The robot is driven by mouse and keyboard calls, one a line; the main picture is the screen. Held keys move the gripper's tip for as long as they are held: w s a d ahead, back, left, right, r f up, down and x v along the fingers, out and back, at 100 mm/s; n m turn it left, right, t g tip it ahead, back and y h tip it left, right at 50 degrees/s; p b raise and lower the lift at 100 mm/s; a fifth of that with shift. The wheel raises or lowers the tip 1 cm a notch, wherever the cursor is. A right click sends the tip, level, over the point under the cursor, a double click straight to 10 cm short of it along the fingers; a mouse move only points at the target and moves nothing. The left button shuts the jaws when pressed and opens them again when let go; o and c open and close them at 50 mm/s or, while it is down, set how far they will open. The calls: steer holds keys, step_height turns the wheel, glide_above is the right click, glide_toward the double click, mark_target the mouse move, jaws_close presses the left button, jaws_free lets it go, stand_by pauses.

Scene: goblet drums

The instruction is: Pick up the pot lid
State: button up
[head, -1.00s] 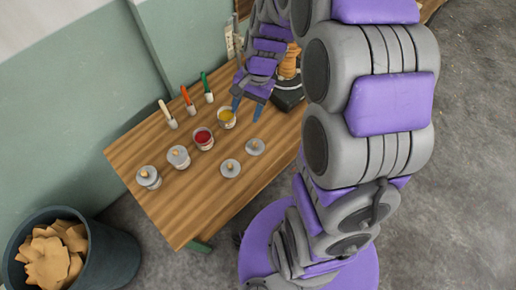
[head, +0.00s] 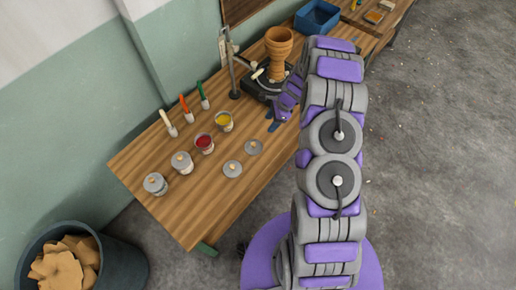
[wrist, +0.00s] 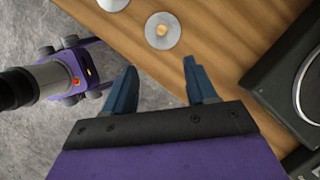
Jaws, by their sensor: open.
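Two loose grey pot lids with small tan knobs lie flat on the wooden table, a nearer one (head: 232,169) and a farther one (head: 254,147). My gripper (head: 271,120) is open and empty, above the table just beyond and right of the farther lid. In the wrist view, one whole lid (wrist: 162,31) lies ahead of my gap between the blue fingers (wrist: 160,72), apart from them. Part of another lid (wrist: 113,3) is cut off at the top edge. An open yellow pot (head: 223,121) and an open red pot (head: 204,144) stand left of the lids.
Two lidded pots (head: 182,163) (head: 155,184) stand at the table's near left. Several brushes (head: 186,108) stand behind the pots. A dark turntable (head: 262,88) bears a clay goblet drum (head: 279,50). A blue bin (head: 317,17) stands farther back. A bucket (head: 120,262) stands on the floor.

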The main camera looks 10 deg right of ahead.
steer(key=b, duration=0.2)
glide_toward(254, 144)
steer(key=x, duration=0.3)
steer(key=shift+s+d+f, duration=0.15)
steer(key=shift+d+f, duration=0.05)
steer(key=shift+d, duration=0.05)
steer(key=shift+a+f, duration=0.5)
steer(key=x, duration=0.4)
steer(key=shift+w+a+f+b, duration=0.1)
steer(key=shift+w+f+b, duration=0.2)
steer(key=shift+f+b, duration=0.05)
steer(key=shift+a+r, duration=0.1)
jaws_close()
